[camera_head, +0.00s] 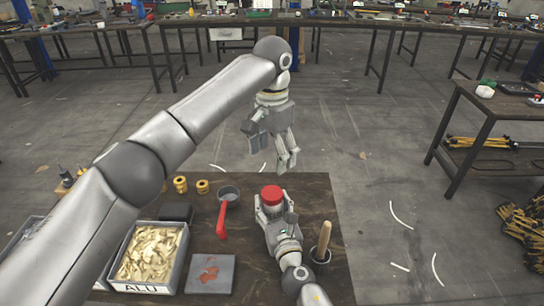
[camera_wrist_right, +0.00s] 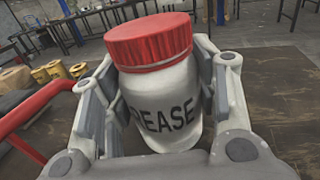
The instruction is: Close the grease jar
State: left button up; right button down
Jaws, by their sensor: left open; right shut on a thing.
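The grease jar (camera_wrist_right: 165,112) is white with dark "GREASE" lettering, partly hidden, and stands nearly upright in the right wrist view. Its red lid (camera_wrist_right: 150,40) sits on its mouth; how tightly it is screwed on cannot be told. The lid also shows in the head view (camera_head: 271,194). My right gripper (camera_head: 271,208) is shut on the jar body, with a finger on each side below the lid. My left gripper (camera_head: 271,150) is open and empty, pointing down above and beyond the jar, apart from the lid.
On the dark table (camera_head: 312,196) stand a small grey pan (camera_head: 229,193) with a red handle, yellow spools (camera_head: 181,184), an ALU bin (camera_head: 140,286), a stained grey plate (camera_head: 222,283) and a dark pot (camera_head: 320,257) with a wooden handle. A shelf (camera_head: 500,113) stands at right.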

aim_at(275, 213)
jog(key=shift+c, duration=2.4)
grip_release()
jog(key=shift+v, duration=3.7)
